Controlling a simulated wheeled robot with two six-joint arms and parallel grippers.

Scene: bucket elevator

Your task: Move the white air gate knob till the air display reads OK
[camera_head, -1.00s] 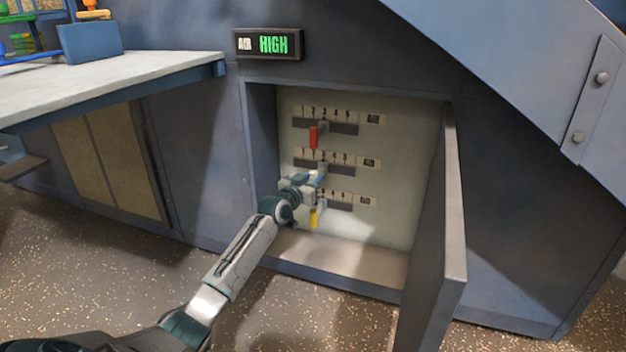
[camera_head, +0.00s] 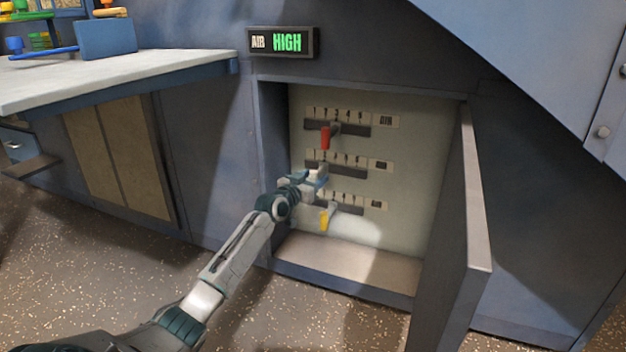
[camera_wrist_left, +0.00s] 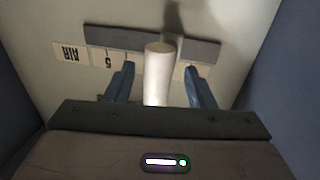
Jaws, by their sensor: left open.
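The air display (camera_head: 284,42) reads HIGH in green. The white knob (camera_wrist_left: 157,72) stands between the two blue fingers of my left gripper (camera_wrist_left: 158,88) in the left wrist view. The gripper is open, with a gap visible on each side of the knob. In the head view my left gripper (camera_head: 318,181) is at the middle slot of the panel (camera_head: 410,140), and it hides the white knob there. A slot plate (camera_wrist_left: 110,37) with a 5 and an AIR label shows upside down behind the knob. My right gripper is not in view.
A red knob (camera_head: 325,138) is on the slot above and a yellow knob (camera_head: 324,220) on the slot below, close to my gripper. The recess wall is on the left, and an open door (camera_head: 462,230) stands on the right. A worktop (camera_head: 110,75) juts out at upper left.

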